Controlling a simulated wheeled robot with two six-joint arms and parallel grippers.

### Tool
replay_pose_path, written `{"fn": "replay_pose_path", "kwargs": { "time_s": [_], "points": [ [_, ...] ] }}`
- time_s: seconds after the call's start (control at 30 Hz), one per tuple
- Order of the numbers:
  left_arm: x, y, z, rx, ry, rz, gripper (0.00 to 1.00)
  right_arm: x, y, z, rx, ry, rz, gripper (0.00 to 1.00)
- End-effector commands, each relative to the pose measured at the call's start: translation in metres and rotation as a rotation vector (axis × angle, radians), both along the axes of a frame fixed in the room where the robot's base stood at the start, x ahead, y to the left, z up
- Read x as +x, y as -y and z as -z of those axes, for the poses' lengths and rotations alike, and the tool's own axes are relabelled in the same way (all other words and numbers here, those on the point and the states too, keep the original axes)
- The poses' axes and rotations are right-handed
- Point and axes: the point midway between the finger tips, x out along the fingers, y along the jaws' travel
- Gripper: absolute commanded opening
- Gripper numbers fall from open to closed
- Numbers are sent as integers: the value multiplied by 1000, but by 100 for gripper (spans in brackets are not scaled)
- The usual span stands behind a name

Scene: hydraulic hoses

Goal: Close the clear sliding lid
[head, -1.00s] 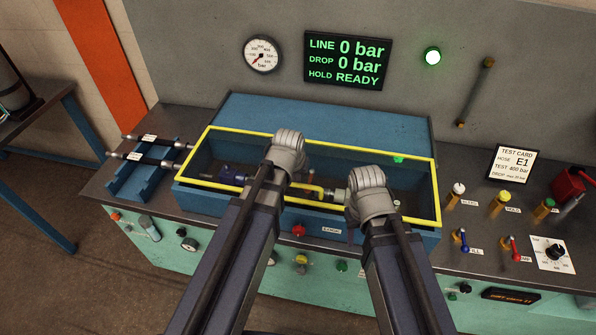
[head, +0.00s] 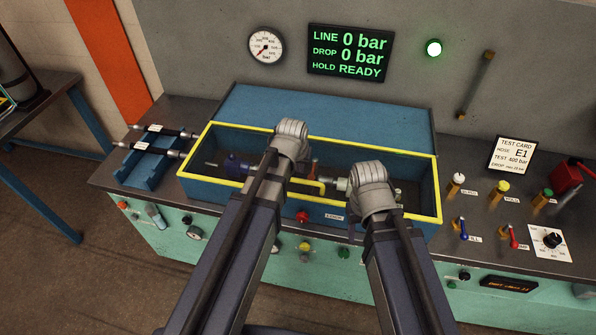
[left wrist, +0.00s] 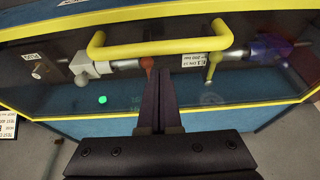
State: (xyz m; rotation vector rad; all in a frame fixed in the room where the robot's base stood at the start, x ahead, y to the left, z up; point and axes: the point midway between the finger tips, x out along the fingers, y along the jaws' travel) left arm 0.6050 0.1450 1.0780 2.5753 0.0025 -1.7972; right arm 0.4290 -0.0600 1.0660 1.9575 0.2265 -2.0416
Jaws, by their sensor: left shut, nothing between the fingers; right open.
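The clear lid, in a yellow frame (head: 437,190), lies over the opening of the blue box (head: 210,188). The fittings inside show through it. Its yellow bar handle (head: 322,187) lies partly behind my left wrist in the head view. In the left wrist view the handle (left wrist: 160,48) spans the upper middle. My left gripper (left wrist: 165,73) is shut and empty; its fingertips appear just below the handle's middle, and I cannot tell whether they touch it. My right wrist hangs over the right part of the box in the head view and hides its fingers.
Two black hoses (head: 160,142) rest on a blue rack at the left. Levers, knobs and a test card (head: 512,153) stand at the right. A display (head: 349,54) and gauge (head: 265,46) are on the back panel. A red button (head: 303,217) is on the front.

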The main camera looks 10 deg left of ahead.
Motion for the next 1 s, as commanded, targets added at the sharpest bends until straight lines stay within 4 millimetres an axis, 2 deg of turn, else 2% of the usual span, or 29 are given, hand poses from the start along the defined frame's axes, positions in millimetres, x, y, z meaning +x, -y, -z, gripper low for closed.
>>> {"fn": "replay_pose_path", "kwargs": {
  "time_s": [0.1, 0.2, 0.6, 0.77, 1.0],
  "points": [
    [24, 0, -6, 0, 1, 0, 0, 0, 0, -6, 0, 0, 1, 50],
    [12, 0, -26, 0, 1, 0, 0, 0, 0, -26, 1, 0, 4, 50],
    [-11, 0, -86, 0, 2, 0, 0, 0, 0, -86, 1, -2, 8, 50],
    [-16, 0, -97, 0, 2, 0, 0, -1, 0, -97, 1, -2, 6, 50],
    [-16, 0, -97, 0, 2, 0, 0, -1, 0, -97, 1, -2, 5, 50]
  ]
}}
